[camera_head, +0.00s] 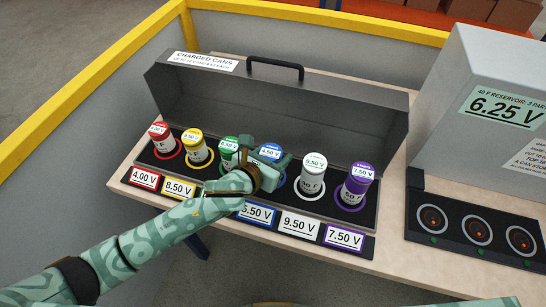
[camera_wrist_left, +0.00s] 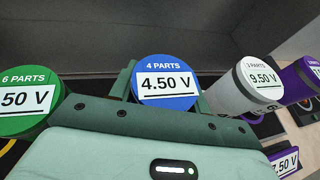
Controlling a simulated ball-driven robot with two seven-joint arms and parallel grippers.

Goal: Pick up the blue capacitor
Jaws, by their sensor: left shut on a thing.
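The blue capacitor (camera_head: 270,151) stands in the rack between the green can and the white can. Its blue top, marked 4 PARTS and 4.50 V, shows large in the left wrist view (camera_wrist_left: 166,82). My left gripper (camera_head: 265,163) is shut on the blue capacitor, with a finger on each side just below its top. The gripper hides most of the can's body and base, so I cannot tell whether it is lifted. My right gripper is not in view.
Red (camera_head: 160,138), yellow (camera_head: 196,148), green (camera_head: 229,151), white (camera_head: 313,174) and purple (camera_head: 357,184) cans stand in the same rack. The open black lid (camera_head: 300,100) rises behind. A grey reservoir box (camera_head: 490,90) with round sockets (camera_head: 478,229) stands at right.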

